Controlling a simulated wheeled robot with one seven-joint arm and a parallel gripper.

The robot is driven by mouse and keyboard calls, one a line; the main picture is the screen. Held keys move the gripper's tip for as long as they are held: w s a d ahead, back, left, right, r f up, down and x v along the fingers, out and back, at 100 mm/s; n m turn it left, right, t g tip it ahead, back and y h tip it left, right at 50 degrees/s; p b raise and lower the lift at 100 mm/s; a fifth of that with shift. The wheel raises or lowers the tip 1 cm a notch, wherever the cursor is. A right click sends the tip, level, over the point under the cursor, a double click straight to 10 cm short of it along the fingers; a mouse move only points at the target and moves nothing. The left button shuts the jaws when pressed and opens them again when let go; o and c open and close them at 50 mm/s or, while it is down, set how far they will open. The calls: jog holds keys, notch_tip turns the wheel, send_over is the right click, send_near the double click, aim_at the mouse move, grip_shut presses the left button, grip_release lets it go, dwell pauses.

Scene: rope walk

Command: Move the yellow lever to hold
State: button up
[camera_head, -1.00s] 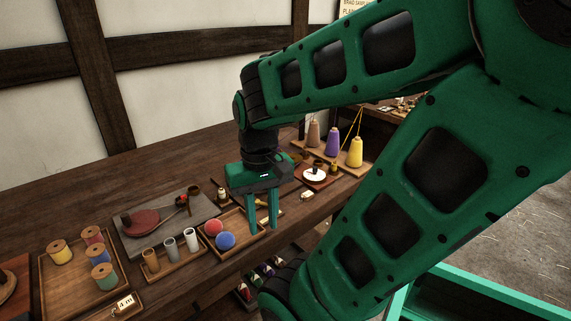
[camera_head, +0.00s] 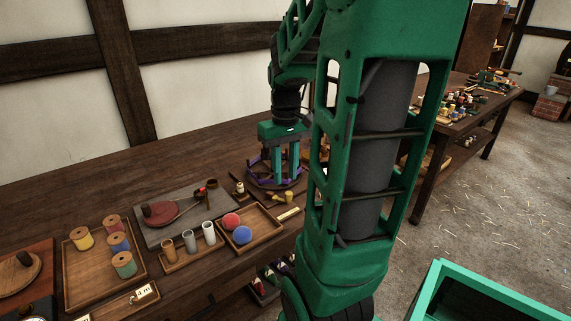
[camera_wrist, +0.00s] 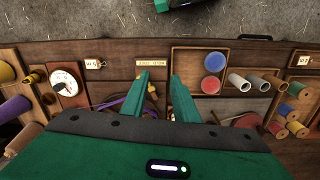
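My gripper (camera_head: 285,184) is open and points down over the bench, beside a dark round device with purple parts (camera_head: 262,180). In the wrist view its two fingers (camera_wrist: 160,76) stand apart with nothing held between them. The yellow lever (camera_head: 287,196) shows as a small yellow piece just in front of the fingers in the head view. In the wrist view a yellow bit of it (camera_wrist: 152,90) shows between the fingers, close to the left one. A small pale label plate (camera_wrist: 151,63) lies beyond it; its lettering is upside down and too small to read surely.
A wooden tray (camera_head: 268,245) with a red and a blue ball lies left of the gripper. Further left are a cup rack, a grey board (camera_head: 150,238) and a spool tray (camera_head: 72,295). A white dial (camera_wrist: 64,82) and thread cones lie on the wrist view's left.

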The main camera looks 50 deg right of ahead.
send_over(287, 193)
jog(key=f, duration=0.1)
jog(key=shift+n, duration=0.4)
jog(key=shift+s+d+f, duration=0.1)
jog(key=shift+d+f, duration=0.05)
jog(key=shift+f, duration=5.5)
jog(key=shift+a, duration=1.05)
jog(key=shift+w+a, duration=0.3)
jog(key=shift+a, duration=0.4)
jog(key=shift+w+a, duration=0.6)
jog(key=shift+a, duration=0.2)
jog(key=shift+d, duration=0.15)
notch_tip(287, 193, up, 7)
jog(key=shift+s, duration=0.15)
